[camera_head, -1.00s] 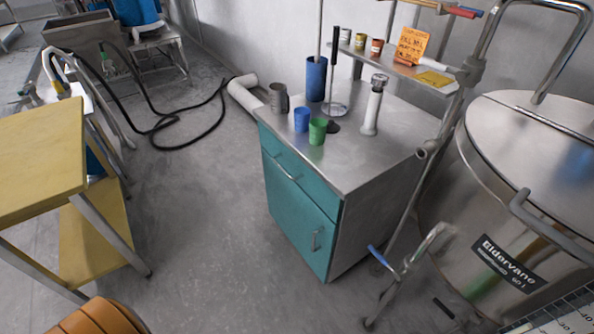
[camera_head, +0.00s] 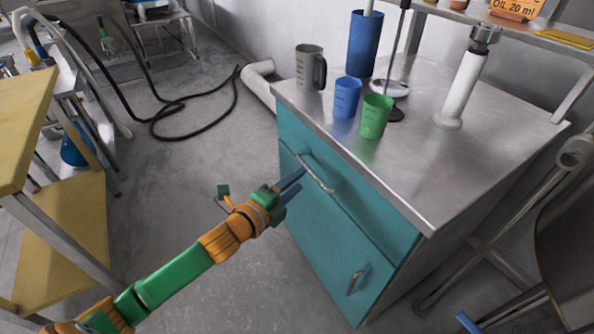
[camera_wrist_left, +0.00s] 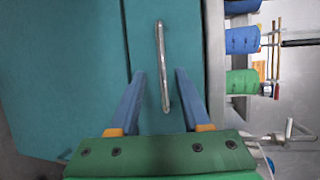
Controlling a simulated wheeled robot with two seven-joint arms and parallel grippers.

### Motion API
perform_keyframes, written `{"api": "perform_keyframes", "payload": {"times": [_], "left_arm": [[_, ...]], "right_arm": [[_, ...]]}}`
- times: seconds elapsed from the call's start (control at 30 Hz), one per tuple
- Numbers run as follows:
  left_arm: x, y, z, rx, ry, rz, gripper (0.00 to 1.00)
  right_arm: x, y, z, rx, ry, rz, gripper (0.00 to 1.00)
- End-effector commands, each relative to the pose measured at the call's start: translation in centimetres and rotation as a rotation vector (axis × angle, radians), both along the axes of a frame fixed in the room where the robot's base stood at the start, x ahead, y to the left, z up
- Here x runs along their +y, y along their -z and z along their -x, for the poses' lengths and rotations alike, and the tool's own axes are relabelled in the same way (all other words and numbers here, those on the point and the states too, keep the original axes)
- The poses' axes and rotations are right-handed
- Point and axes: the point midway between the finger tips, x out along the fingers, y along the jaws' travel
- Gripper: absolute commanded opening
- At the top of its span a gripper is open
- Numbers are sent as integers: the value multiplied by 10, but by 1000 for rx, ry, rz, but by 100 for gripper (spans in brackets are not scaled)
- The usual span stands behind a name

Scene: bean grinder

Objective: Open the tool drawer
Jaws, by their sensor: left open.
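The tool drawer (camera_head: 345,204) is the teal upper front of a metal-topped cabinet, and it looks shut. Its metal bar handle (camera_head: 317,176) runs along the drawer front. My left gripper (camera_head: 294,185) is in front of the drawer, close to the handle's left part. In the left wrist view the two blue fingers (camera_wrist_left: 158,100) are open, with the handle (camera_wrist_left: 162,66) lying between their tips. The fingers look apart from the bar on both sides. I cannot tell how deep the bar sits between them. My right gripper is not in view.
A teal door with a handle (camera_head: 355,282) is below the drawer. On the metal top (camera_head: 420,150) stand a blue cup (camera_head: 346,98), a green cup (camera_head: 375,117), a grey jug (camera_head: 309,68) and a white cylinder (camera_head: 461,88). A yellow table (camera_head: 24,115) is at left.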

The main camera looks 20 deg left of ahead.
Motion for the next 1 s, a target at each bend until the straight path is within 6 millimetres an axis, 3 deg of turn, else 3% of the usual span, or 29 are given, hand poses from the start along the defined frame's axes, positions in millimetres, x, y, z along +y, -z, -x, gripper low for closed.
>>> {"api": "perform_keyframes", "payload": {"times": [0.3, 0.67, 0.83, 0.87, 1.0], "left_arm": [[-14, 9, -51, 1, -2, 7, 47], [-16, 10, -60, 4, -1, 6, 47], [-16, 10, -59, 4, -1, 6, 4], [-16, 10, -59, 4, -2, 6, 0], [-16, 10, -59, 4, -3, 7, 0]], "right_arm": [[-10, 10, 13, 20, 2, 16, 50], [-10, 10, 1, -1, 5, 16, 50], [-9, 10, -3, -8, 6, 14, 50], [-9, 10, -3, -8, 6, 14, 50], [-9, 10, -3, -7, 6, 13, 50]]}}
